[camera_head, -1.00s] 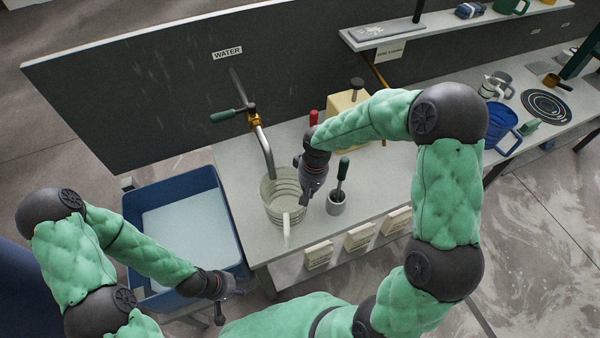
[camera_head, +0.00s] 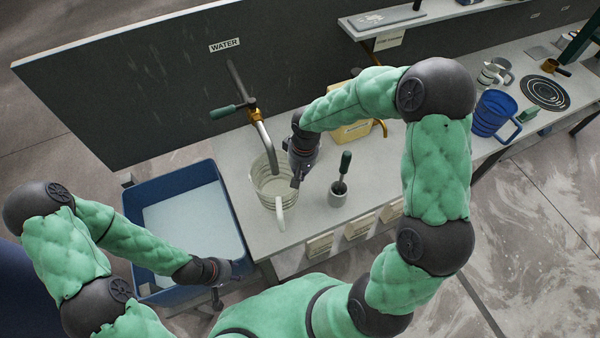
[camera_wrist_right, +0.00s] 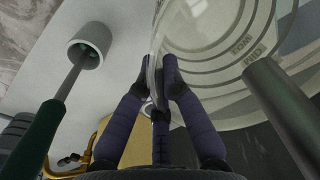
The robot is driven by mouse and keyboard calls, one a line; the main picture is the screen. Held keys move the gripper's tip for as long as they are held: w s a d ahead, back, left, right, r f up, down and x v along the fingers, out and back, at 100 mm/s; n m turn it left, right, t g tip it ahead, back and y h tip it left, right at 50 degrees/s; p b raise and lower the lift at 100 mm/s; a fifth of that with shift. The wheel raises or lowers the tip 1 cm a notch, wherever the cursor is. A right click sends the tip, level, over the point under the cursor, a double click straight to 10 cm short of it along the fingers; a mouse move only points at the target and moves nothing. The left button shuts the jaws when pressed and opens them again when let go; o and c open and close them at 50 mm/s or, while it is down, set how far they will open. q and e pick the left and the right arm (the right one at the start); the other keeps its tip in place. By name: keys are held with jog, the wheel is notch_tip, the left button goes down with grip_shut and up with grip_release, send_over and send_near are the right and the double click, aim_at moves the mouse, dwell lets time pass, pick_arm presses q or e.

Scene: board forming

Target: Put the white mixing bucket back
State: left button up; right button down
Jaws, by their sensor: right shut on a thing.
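The white mixing bucket (camera_head: 265,190), pale and see-through with ring marks, is under the spout of the water tap (camera_head: 262,138) in the head view. Its handle points to the front. Its marked wall (camera_wrist_right: 222,62) fills the upper right of the right wrist view. My right gripper (camera_head: 297,176) is at the bucket's right side. Its fingers (camera_wrist_right: 160,82) are shut on the rim. I cannot tell whether the bucket rests on the bench or hangs just above it. My left gripper (camera_head: 218,296) is in front of the blue tub, apart from the bucket; its finger opening is unclear.
A grey cup (camera_head: 338,197) with a green-handled tool stands right of the bucket. The blue tub (camera_head: 135,205) is left of the bench. A beige container (camera_head: 350,132) is behind my right arm. A blue jug (camera_head: 492,115) and a ringed black plate (camera_head: 545,93) are on the right bench.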

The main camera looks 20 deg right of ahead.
notch_tip(320, 180, down, 8)
jog(key=b, duration=0.7)
jog(key=shift+f, duration=0.3)
dwell(0.5)
jog(key=c, duration=1.3)
grip_release()
jog(key=o, duration=0.3)
jog(key=shift+s, duration=0.1)
jog(key=shift+r, duration=0.1)
notch_tip(320, 180, up, 12)
jog(key=shift+d, duration=0.45)
